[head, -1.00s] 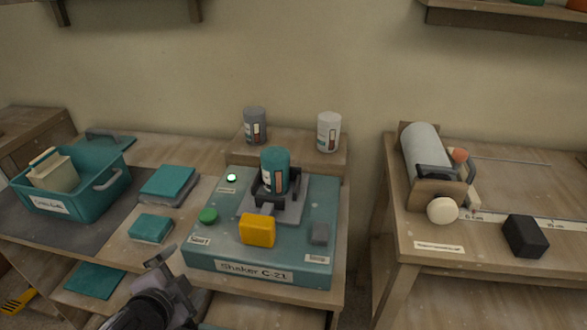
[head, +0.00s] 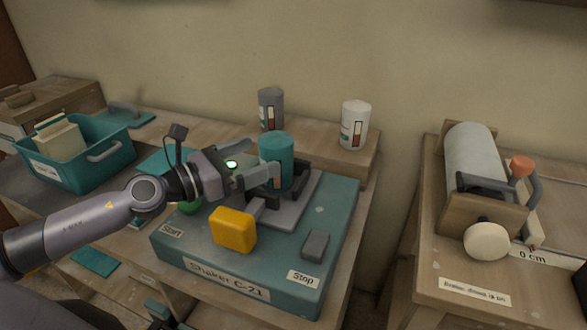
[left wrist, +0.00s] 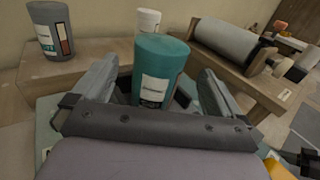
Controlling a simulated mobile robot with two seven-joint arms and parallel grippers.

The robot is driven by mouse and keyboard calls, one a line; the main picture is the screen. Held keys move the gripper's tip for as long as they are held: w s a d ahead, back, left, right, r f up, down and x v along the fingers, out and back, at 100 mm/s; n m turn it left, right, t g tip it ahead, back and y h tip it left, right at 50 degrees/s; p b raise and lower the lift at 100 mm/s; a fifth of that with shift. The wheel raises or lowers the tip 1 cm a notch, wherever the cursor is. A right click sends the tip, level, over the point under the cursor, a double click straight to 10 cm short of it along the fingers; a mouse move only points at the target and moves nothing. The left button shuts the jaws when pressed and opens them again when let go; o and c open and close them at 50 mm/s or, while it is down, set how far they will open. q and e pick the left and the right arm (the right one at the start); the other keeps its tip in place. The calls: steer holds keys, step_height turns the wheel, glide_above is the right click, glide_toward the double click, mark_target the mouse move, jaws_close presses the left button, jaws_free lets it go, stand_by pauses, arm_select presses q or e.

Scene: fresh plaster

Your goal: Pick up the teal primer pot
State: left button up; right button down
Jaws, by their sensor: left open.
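The teal primer pot (head: 276,158) stands upright on the grey plate of the shaker (head: 262,275), with a dark clamp around its lower part. My left gripper (head: 263,163) reaches in from the left at the pot's height. In the left wrist view its open fingers lie on either side of the teal pot (left wrist: 160,68), with gaps visible. The pot's base is partly hidden there by the gripper body. My right gripper is not in view.
A yellow handle (head: 233,229) sits in front of the clamp. A grey pot (head: 270,108) and a white pot (head: 355,124) stand on the raised shelf behind. A teal crate (head: 85,165) is at left; a roll bench (head: 470,285) is at right.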

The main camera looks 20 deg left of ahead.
mark_target(260, 154)
arm_select(q)
steer(key=shift+w+f, duration=0.15)
steer(key=shift+w+d+p, duration=0.4)
steer(key=shift+w+p, duration=0.15)
steer(key=shift+p, duration=0.05)
steer(key=shift+w+d, duration=0.25)
steer(key=shift+w, duration=0.2)
steer(key=shift+w+d+r+p, duration=0.2)
steer(key=shift+w+p, duration=0.1)
steer(key=shift+p, duration=0.2)
steer(key=p+x, duration=0.1)
steer(key=x, duration=0.2)
steer(key=shift+w+d+f, duration=0.2)
steer(key=shift+w+d, duration=0.05)
steer(key=shift+w, duration=0.2)
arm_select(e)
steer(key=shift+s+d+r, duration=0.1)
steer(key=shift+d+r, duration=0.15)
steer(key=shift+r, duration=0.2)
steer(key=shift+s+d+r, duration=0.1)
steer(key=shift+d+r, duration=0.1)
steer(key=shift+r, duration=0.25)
arm_select(q)
steer(key=shift+c, duration=0.3)
